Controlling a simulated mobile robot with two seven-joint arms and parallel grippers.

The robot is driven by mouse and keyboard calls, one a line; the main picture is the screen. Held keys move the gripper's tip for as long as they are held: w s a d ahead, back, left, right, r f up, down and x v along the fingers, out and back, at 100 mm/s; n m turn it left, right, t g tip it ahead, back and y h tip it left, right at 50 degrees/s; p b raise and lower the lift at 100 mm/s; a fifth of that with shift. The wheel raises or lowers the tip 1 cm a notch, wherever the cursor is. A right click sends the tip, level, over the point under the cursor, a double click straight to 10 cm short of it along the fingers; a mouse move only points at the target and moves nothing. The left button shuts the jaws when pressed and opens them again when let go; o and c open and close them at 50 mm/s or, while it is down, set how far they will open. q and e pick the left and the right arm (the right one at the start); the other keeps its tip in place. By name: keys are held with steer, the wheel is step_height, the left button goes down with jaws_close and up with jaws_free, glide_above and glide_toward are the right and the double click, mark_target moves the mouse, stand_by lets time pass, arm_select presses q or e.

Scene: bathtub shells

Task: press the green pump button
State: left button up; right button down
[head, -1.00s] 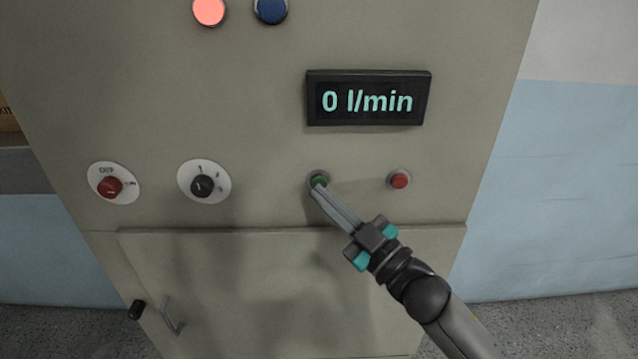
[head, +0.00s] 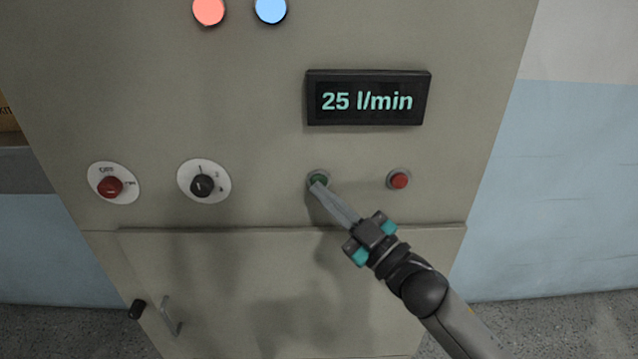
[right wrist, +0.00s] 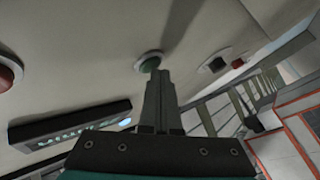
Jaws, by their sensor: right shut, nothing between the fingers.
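The green pump button (head: 318,179) sits in a grey ring on the cabinet front, below the display. My right gripper (head: 316,186) is shut and empty, its fingertips at the lower edge of the button and partly covering it. In the right wrist view the green button (right wrist: 150,63) shows just past the closed fingertips (right wrist: 159,74); I cannot tell whether they touch it. The display (head: 367,99) reads 25 l/min. The blue lamp (head: 271,10) is lit bright. My left gripper is not in view.
A red button (head: 399,180) is right of the green one. A red rotary switch (head: 110,187) and a black rotary knob (head: 202,185) are to the left. A red-orange lamp (head: 209,11) glows at the top. A cabinet door with a handle (head: 171,316) is below.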

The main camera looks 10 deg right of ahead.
steer(key=shift+s, duration=0.1)
steer(key=shift+s+p, duration=0.4)
steer(key=shift+s, duration=0.3)
steer(key=s, duration=0.1)
steer(key=s+p, duration=0.1)
steer(key=s, duration=0.3)
steer(key=shift+a+p, duration=0.25)
steer(key=shift+p, duration=0.05)
steer(key=shift+f, duration=0.1)
stand_by(0.4)
